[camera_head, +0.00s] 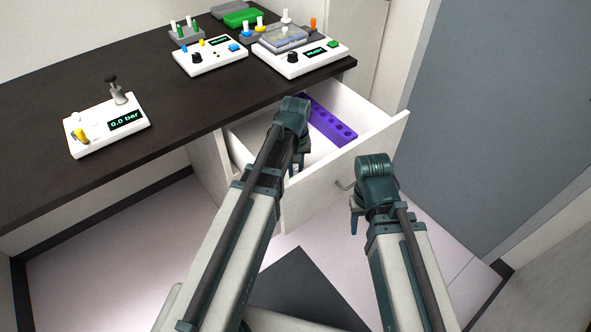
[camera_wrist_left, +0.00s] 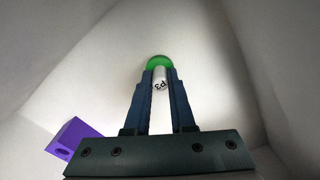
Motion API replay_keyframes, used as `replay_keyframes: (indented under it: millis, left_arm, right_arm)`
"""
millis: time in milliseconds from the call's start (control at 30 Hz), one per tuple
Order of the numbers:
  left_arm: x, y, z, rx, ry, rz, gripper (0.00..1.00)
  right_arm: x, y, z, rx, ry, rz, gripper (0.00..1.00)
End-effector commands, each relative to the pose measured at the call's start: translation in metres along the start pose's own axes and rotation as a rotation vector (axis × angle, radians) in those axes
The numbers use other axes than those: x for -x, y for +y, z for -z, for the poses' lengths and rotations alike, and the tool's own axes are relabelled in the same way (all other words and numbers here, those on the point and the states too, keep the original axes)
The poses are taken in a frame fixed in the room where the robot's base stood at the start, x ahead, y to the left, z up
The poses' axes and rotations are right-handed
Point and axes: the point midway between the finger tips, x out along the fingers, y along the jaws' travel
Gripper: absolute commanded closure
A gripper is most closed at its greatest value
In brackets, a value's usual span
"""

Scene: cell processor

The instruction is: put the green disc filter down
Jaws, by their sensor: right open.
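The green disc filter (camera_wrist_left: 158,61) shows in the left wrist view at the tips of my left gripper (camera_wrist_left: 160,80). A white stem with dark lettering lies between the two fingers, below the green disc. The fingers are closed against this stem. Whether the filter touches the drawer floor I cannot tell. My right gripper (camera_head: 354,224) hangs open and empty outside the drawer front, to the right.
A purple rack with holes (camera_head: 328,121) lies in the drawer; it also shows in the left wrist view (camera_wrist_left: 72,138). The dark counter (camera_head: 150,75) carries a pressure device (camera_head: 106,124) and two devices with displays (camera_head: 210,55), (camera_head: 300,58). Drawer walls surround my left gripper.

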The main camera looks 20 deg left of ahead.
Motion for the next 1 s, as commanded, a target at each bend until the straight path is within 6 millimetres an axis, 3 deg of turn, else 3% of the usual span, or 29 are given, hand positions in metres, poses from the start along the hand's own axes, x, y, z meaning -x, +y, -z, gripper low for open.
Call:
replay_keyframes:
  millis: [33, 133, 167, 633, 1000]
  left_arm:
    - [0.0, 0.0, 0.0, 0.0, 0.0, 0.0, 0.68]
    - [0.0, 0.0, 0.0, 0.0, 0.0, 0.0, 0.5]
    - [0.0, 0.0, 0.0, 0.0, 0.0, 0.0, 0.49]
    - [0.008, 0.0, 0.0, 0.0, 0.0, 0.0, 0.49]
    - [0.052, 0.0, 0.0, 0.0, 0.0, 0.0, 0.49]
  right_arm:
    - [0.0, 0.0, 0.0, 0.0, 0.0, 0.0, 0.47]
    - [0.0, 0.0, 0.0, 0.0, 0.0, 0.0, 0.47]
    - [0.0, 0.0, 0.0, 0.0, 0.0, 0.0, 0.47]
    - [0.008, 0.001, -0.001, 0.0, 0.0, 0.0, 0.47]
    - [0.052, 0.005, -0.003, 0.0, 0.0, 0.0, 0.47]
